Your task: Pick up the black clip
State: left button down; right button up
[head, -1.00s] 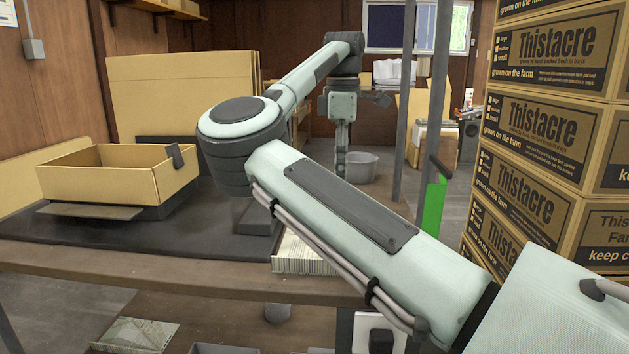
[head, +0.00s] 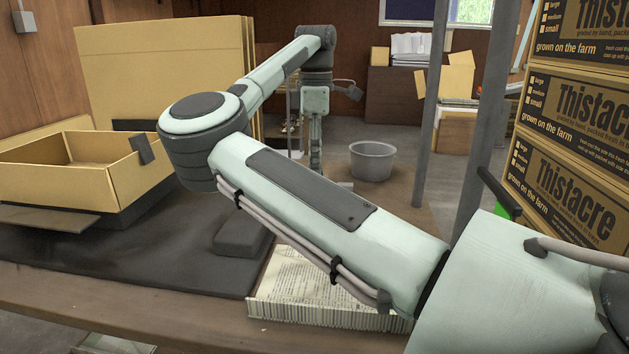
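A small black clip (head: 142,149) sits on the upper edge of an open cardboard carton (head: 45,188), near its right corner, at the left of the head view. My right arm reaches in from the right, and its gripper (head: 315,160) hangs down beyond the table, right of the carton and well apart from the clip. The gripper is far off and seen edge-on, so I cannot tell whether it is open. My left gripper is not in view.
The carton stands on a dark stand on a black mat (head: 120,262). Flat cardboard sheets (head: 160,75) stand behind it. A paper stack (head: 300,290) lies at the table's front. A grey bin (head: 372,161), posts and printed boxes (head: 572,110) are farther right.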

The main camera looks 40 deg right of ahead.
notch_tip(320, 180, down, 3)
jog(key=shift+f, duration=0.15)
grip_shut()
